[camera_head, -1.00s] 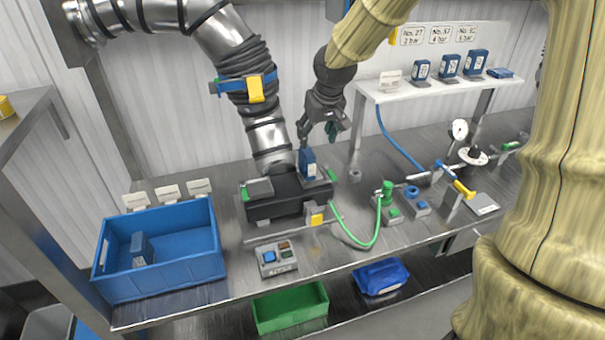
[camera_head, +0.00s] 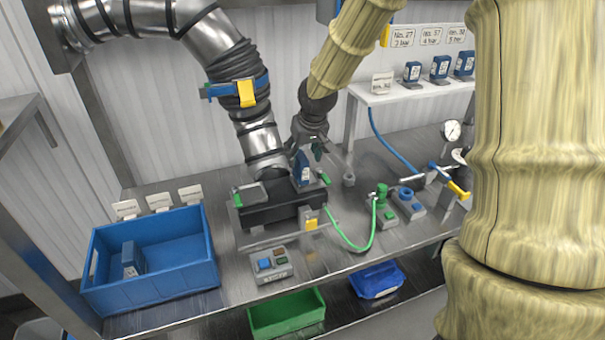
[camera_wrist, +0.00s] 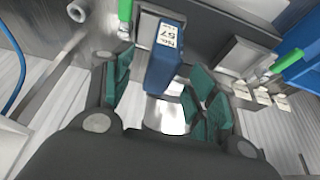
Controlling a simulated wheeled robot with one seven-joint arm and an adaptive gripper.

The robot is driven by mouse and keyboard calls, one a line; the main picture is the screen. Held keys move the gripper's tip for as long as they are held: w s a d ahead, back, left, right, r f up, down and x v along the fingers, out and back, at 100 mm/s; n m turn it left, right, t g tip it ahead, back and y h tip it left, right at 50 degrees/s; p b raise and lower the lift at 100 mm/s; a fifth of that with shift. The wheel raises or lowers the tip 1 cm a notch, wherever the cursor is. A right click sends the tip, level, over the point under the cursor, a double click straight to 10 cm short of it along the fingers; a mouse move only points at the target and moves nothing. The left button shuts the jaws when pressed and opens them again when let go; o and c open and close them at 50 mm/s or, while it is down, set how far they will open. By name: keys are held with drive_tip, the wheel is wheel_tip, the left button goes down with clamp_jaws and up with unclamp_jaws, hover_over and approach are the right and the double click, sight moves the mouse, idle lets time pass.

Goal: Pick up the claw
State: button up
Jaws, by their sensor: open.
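A blue claw piece (camera_head: 302,170) with a white label stands upright on the black fixture (camera_head: 283,213) below the hanging metal hose. In the wrist view the blue piece (camera_wrist: 165,60) shows a label reading 57. My gripper (camera_head: 309,150) is just above and behind it in the head view. In the wrist view my gripper (camera_wrist: 160,92) is open, with green-padded fingers on either side of the blue piece's near end. I cannot tell whether the pads touch it.
More blue pieces (camera_head: 440,68) sit on the white shelf (camera_head: 405,93). A green hose (camera_head: 350,245), a button box (camera_head: 272,264) and green and blue fittings (camera_head: 408,203) crowd the bench. Green and blue bins lie below.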

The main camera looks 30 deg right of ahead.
sight(302, 175)
drive_tip(key=shift+p+x, duration=0.75)
drive_tip(key=shift+x, duration=1.8)
drive_tip(key=shift+w, duration=0.15)
clamp_jaws()
